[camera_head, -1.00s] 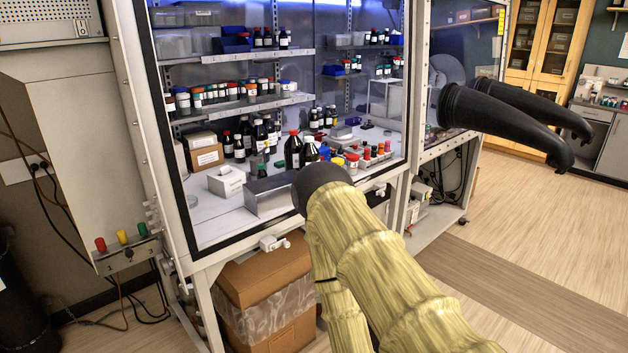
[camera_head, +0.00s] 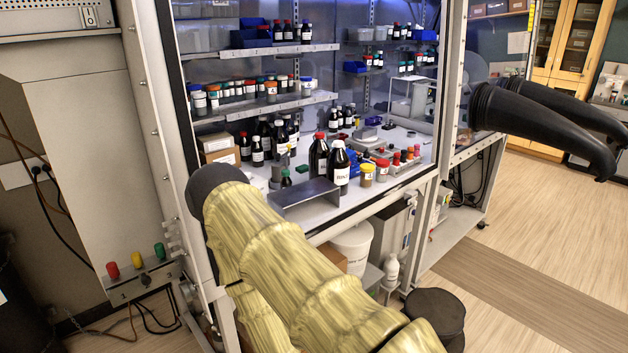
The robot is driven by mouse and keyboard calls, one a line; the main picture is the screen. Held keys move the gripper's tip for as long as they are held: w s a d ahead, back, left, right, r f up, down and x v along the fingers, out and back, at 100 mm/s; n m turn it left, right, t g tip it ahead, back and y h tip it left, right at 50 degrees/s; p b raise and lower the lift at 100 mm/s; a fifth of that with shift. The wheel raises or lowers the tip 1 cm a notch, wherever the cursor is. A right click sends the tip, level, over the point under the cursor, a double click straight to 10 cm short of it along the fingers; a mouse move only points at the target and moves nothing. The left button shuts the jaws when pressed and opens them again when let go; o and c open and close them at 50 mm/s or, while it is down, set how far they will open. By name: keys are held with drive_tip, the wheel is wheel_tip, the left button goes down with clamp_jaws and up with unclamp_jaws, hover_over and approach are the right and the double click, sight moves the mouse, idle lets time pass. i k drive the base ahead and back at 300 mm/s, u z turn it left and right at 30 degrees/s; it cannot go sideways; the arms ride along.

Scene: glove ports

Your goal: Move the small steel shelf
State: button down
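The small steel shelf (camera_head: 305,198) is a low grey metal riser near the front edge of the cabinet's white work surface. Two dark bottles with a red and a white cap (camera_head: 340,170) stand close behind it; I cannot tell whether they touch it. My arm, in a yellowish sleeve, reaches up from the bottom. Its dark rounded end (camera_head: 213,182) is left of the shelf in the picture and overlaps the cabinet's front left. No gripper fingers show, so whether they are open or shut is hidden.
Jars (camera_head: 367,175) and a rack of small coloured-cap bottles (camera_head: 405,160) stand right of the shelf. A small green-capped bottle (camera_head: 286,178) stands behind its left end. The cabinet frame (camera_head: 165,110) borders the left. Black gloves (camera_head: 550,115) jut out at right. A dark stool (camera_head: 435,308) stands below.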

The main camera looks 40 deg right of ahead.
sight(280, 200)
drive_tip(key=z, duration=0.25)
drive_tip(key=i, duration=0.5)
drive_tip(key=z, duration=0.45)
